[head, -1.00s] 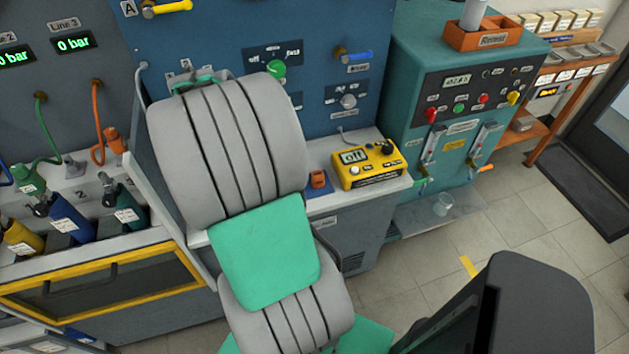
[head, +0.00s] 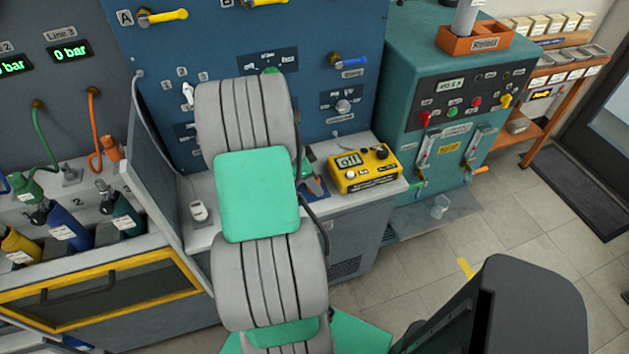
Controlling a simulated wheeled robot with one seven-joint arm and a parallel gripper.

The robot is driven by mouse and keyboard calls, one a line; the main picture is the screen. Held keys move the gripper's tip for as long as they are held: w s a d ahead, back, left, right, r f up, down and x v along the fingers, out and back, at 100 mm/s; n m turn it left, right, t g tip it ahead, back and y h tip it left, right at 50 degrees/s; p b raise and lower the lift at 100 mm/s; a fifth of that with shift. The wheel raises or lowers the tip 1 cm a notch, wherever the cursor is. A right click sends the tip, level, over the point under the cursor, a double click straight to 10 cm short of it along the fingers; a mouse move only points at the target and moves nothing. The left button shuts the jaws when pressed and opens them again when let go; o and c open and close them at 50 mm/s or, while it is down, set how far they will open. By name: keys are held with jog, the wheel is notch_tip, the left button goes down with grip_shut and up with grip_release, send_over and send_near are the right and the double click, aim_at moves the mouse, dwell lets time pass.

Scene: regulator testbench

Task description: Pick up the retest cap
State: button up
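I cannot pick out the retest cap for certain. My gripper (head: 313,184) is at that spot, just right of my green arm link. Only a little of it shows; its fingertips and anything between them are hidden. I cannot tell whether it is open or shut, or whether it touches the orange thing.
The yellow meter (head: 364,168) stands close to the right of my gripper. A small white device (head: 199,211) sits on the bench to the left. A blue panel (head: 150,75) with valves rises behind. A teal cabinet (head: 400,80) stands at right.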

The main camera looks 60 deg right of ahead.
grip_shut()
dwell(0.4)
jog(key=shift+r, duration=0.15)
jog(key=shift+r, duration=0.2)
notch_tip(320, 180, up, 3)
jog(key=shift+w+f+b, duration=0.1)
jog(key=shift+f+b, duration=0.1)
jog(key=shift+b, duration=0.45)
jog(key=a+r+b, duration=0.1)
jog(key=a+r, duration=0.8)
jog(key=a, duration=0.5)
jog(key=shift+w+r+b, duration=0.4)
jog(key=shift+w, duration=0.05)
